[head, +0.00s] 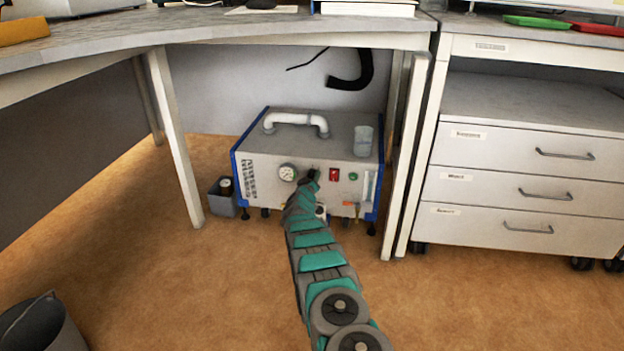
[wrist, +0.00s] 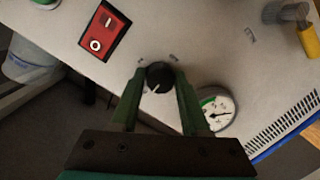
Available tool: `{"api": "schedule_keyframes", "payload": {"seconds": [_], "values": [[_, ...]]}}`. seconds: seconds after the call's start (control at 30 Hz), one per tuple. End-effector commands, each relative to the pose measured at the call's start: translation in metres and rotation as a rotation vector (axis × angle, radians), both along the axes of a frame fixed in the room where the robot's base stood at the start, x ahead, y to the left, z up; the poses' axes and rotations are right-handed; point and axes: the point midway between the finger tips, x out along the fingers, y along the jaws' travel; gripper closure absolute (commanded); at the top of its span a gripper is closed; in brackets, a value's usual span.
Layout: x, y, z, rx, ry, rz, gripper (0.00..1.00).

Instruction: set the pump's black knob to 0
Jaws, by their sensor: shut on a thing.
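The pump (head: 265,185) is a grey box with blue edges and a white top handle, standing on the floor under the desk. Its black knob (wrist: 159,76) shows in the wrist view between my two green fingers, with a white pointer mark toward the lower left of that picture. Small labels sit around the knob, too blurred to read. My gripper (wrist: 158,88) is shut on the knob. In the head view my gripper (head: 312,177) is at the pump's front panel and hides the knob.
A round gauge (wrist: 217,110) and a red rocker switch (wrist: 105,31) flank the knob. A table leg (head: 176,140) stands left of the pump, and a drawer unit (head: 520,180) stands to the right. A grey bin (head: 42,328) is at lower left. The floor in front is clear.

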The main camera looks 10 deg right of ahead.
Motion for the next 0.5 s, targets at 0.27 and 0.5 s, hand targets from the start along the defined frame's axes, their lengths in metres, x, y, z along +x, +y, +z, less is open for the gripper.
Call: {"api": "schedule_keyframes", "payload": {"seconds": [0.27,0.5], "values": [[0.0002,0.0006,0.0007,-0.005,0.001,0.001,1.00],[0.0001,0.0005,0.0005,-0.005,0.001,0.001,0.40]]}}
